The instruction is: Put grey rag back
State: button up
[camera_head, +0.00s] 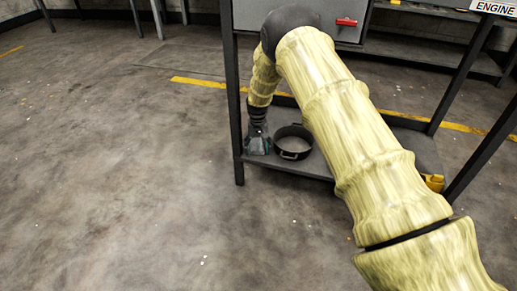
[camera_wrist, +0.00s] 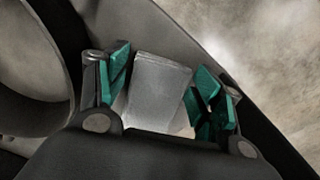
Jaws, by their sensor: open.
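The grey rag (camera_wrist: 160,88) shows in the wrist view as a light grey, flat-looking piece on the dark lower shelf. My gripper (camera_wrist: 158,84) is open, with its green-padded fingers on either side of the rag. I cannot tell whether the pads touch it. In the head view my gripper (camera_head: 258,146) is low over the left end of the lower shelf (camera_head: 315,167), and the rag is not distinguishable there.
A round black pan (camera_head: 293,142) sits on the shelf just right of my gripper; its rim (camera_wrist: 62,100) is close on the left in the wrist view. A dark post (camera_head: 235,110) stands left of my arm. A yellow item (camera_head: 434,182) is at the shelf's right. Floor to the left is clear.

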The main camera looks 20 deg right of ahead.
notch_tip(320, 180, up, 8)
jog(key=p, duration=0.3)
jog(key=shift+f+p, duration=0.2)
jog(key=shift+p, duration=0.15)
jog(key=shift+s, duration=0.1)
